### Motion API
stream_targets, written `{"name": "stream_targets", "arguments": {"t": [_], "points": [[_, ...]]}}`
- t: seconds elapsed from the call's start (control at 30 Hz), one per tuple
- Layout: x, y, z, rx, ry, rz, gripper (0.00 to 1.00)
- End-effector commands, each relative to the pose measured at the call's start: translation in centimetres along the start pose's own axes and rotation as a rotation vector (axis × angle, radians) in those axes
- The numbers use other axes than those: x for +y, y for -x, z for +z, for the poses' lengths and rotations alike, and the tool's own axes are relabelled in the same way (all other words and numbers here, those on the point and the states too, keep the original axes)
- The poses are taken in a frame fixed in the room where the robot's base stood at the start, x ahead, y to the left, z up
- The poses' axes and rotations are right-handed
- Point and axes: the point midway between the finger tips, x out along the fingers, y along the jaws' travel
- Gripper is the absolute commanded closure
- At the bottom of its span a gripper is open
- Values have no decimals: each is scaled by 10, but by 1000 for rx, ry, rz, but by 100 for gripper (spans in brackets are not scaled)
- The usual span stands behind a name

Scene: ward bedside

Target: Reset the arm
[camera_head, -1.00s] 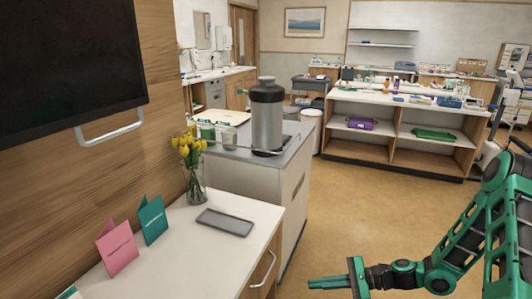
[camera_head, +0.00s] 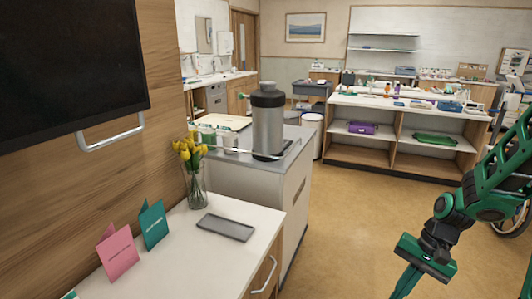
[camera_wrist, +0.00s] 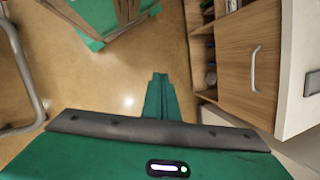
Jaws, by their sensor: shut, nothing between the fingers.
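My gripper (camera_head: 405,284) is at the lower right of the head view, pointing down over the open floor. Its green fingers are together and hold nothing. In the wrist view the shut fingers (camera_wrist: 160,95) point toward the tan floor, and no object is between them. The arm comes in from the right edge and is bent at the wrist. The gripper is to the right of the bedside cabinet and apart from it.
The white-topped cabinet (camera_head: 225,268) bears a grey tray (camera_head: 226,228), a vase of yellow flowers (camera_head: 194,180) and two cards, pink (camera_head: 118,252) and teal (camera_head: 153,224). A grey dispenser (camera_head: 268,125) stands behind. The floor (camera_head: 345,215) is clear between cabinet and shelf unit.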

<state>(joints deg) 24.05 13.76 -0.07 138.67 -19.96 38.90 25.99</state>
Motion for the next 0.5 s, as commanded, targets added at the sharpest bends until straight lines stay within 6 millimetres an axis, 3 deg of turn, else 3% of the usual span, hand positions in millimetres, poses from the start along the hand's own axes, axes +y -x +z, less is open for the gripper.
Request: {"name": "stream_targets", "arguments": {"t": [0.2, 0.5], "points": [[33, 52, 21, 103, 55, 96, 100], [79, 109, 64, 205, 100, 184, 100]]}}
